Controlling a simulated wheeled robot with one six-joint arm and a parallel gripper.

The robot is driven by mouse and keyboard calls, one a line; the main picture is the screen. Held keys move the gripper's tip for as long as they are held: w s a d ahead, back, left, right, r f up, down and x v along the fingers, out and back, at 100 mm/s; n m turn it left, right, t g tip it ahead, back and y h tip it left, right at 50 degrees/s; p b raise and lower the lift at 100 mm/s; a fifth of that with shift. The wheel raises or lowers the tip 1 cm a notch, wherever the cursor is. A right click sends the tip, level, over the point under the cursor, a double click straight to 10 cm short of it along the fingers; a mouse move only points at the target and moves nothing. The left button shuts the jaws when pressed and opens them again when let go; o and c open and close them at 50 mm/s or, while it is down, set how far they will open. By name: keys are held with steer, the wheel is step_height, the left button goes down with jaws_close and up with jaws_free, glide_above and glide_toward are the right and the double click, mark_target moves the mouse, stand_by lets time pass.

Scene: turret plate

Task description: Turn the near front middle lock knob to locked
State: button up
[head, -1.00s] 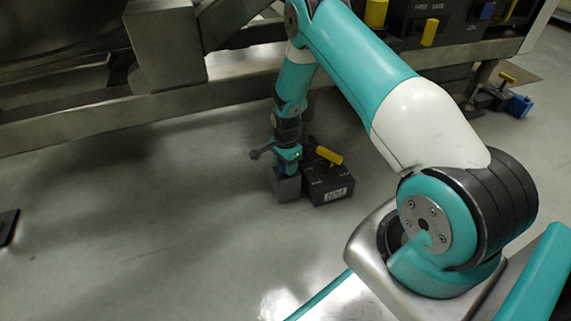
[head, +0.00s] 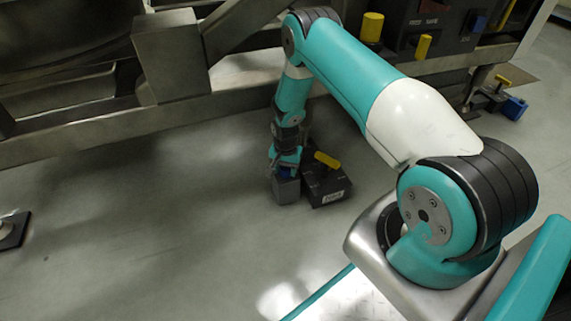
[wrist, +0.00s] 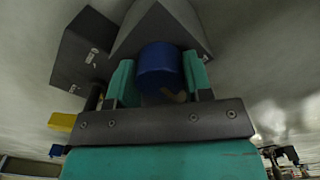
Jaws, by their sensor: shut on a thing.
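The blue lock knob (wrist: 158,62) sits on a small grey block (wrist: 160,25) low at the floor. In the wrist view my gripper (wrist: 158,78) has one teal finger on each side of the knob, shut on it. In the head view my gripper (head: 286,158) points down at the grey block (head: 286,191), and only a little of the blue knob (head: 283,173) shows below the fingers. Its exact turn angle cannot be told.
A dark labelled box (head: 328,187) with a yellow handle (head: 327,159) stands right beside the grey block. A steel beam (head: 120,128) runs behind. Another blue knob (head: 514,107) and yellow handle (head: 503,80) are at far right.

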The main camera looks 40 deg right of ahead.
steer(key=n+p, duration=0.2)
steer(key=n, duration=0.3)
steer(key=shift+r+n, duration=0.15)
steer(key=shift+n, duration=0.15)
steer(key=n+p, duration=0.2)
steer(key=n, duration=0.3)
steer(key=shift+n, duration=0.3)
steer(key=o, duration=0.9)
steer(key=shift+o, duration=0.2)
step_height(320, 180, up, 17)
steer(key=p, duration=0.7)
steer(key=shift+p, duration=0.3)
steer(key=shift+a+r, duration=0.1)
